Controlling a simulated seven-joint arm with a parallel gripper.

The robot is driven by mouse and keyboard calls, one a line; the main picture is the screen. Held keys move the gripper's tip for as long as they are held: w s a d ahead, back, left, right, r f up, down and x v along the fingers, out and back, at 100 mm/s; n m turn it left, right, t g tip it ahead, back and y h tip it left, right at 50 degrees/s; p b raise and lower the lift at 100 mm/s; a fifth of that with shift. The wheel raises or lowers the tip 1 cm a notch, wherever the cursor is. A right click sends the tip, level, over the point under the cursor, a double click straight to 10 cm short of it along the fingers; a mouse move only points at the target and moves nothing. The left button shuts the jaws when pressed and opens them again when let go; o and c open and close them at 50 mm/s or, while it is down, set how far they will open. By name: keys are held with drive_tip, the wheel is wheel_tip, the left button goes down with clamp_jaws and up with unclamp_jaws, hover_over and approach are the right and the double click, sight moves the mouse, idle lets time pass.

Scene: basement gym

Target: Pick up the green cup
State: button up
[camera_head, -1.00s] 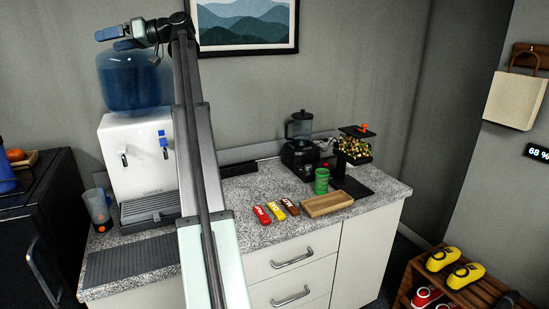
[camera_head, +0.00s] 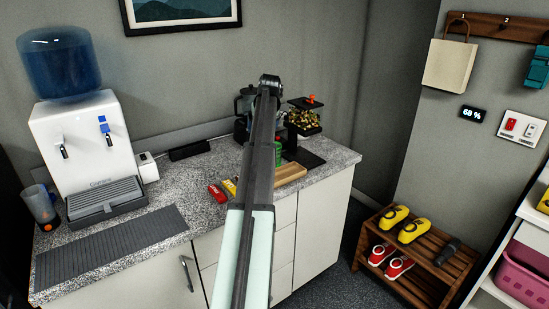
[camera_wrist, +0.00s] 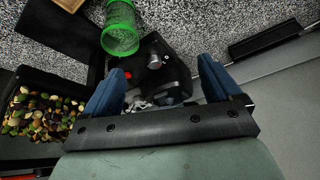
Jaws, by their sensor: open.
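The green cup (camera_wrist: 120,28) shows at the top of the wrist view, left of centre, standing on the speckled counter. In the head view the cup (camera_head: 278,150) is partly hidden behind my arm. My gripper (camera_wrist: 160,72) is open and empty, its two blue fingers spread apart. The cup lies outside the fingers, beyond the left finger's tip in the wrist view. In the head view the fingers are hidden by my arm.
A black grinder (camera_wrist: 158,68) stands beside the cup, in the picture between my fingers. A dispenser of mixed nuts (camera_wrist: 42,115) is at left. A water dispenser (camera_head: 85,140) stands at left.

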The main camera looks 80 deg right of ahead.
drive_tip(key=s+f+m+g, duration=0.1)
drive_tip(key=s+f, duration=0.2)
drive_tip(key=s, duration=0.2)
drive_tip(key=shift+s+d+x, duration=0.1)
drive_tip(key=shift+d+x, duration=0.05)
drive_tip(key=shift+x, duration=2.05)
drive_tip(key=shift+s+d+x, duration=0.1)
drive_tip(key=shift+d+x, duration=0.1)
drive_tip(key=shift+x, duration=2.05)
drive_tip(key=shift+s+d+x, duration=0.1)
drive_tip(key=shift+d+x, duration=0.05)
drive_tip(key=shift+x, duration=2.05)
drive_tip(key=shift+r, duration=0.15)
drive_tip(key=shift+c, duration=0.5)
drive_tip(key=c, duration=1)
drive_tip(key=shift+o, duration=0.2)
